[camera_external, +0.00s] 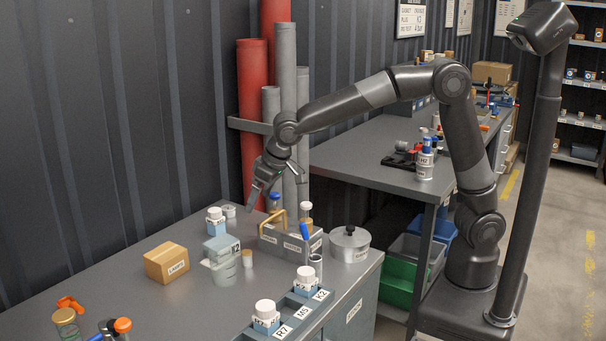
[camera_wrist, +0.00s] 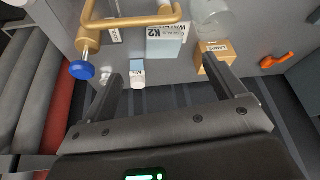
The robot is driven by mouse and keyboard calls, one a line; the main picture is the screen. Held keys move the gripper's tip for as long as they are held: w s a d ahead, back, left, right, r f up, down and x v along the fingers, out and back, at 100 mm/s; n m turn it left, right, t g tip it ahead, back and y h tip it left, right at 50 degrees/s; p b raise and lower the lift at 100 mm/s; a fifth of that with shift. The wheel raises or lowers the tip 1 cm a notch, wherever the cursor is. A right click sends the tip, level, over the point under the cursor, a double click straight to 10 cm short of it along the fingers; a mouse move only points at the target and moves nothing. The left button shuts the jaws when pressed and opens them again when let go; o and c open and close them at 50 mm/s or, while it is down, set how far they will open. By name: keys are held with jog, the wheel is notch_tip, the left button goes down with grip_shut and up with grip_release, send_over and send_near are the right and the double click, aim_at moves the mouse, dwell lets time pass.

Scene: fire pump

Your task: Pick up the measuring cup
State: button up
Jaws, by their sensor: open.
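A clear, cup-like vessel that looks like the measuring cup (camera_external: 222,274) stands on the near bench, in front of a pale blue box labelled K2 (camera_external: 221,245). It also shows at the top of the wrist view (camera_wrist: 212,18), partly cut off by the frame edge. My gripper (camera_external: 258,200) is open and empty, above the back of the bench near the wall, behind and right of the cup. In the wrist view its two fingers (camera_wrist: 160,72) are spread wide. A white bottle with a blue label (camera_wrist: 137,74) shows between them, lower down.
A grey caddy with a tan handle (camera_external: 283,243) stands right of the cup, with a lidded pot (camera_external: 350,244) beyond. A cardboard box (camera_external: 167,263) sits left. A blue-grey rack (camera_external: 290,316) holds bottles in front. Grey and red pipes (camera_external: 287,90) rise behind my gripper.

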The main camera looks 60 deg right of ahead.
send_near(221, 260)
jog(key=w+d+f, duration=0.2)
jog(key=w+d, duration=0.1)
jog(key=shift+n, duration=0.4)
jog(key=x, duration=1)
jog(key=shift+s+a+f, duration=0.15)
jog(key=shift+a+f, duration=0.1)
jog(key=shift+f, duration=0.05)
jog(key=shift+c, duration=0.6)
jog(key=c, duration=0.9)
jog(key=shift+c, duration=0.2)
jog(key=shift+r, duration=0.15)
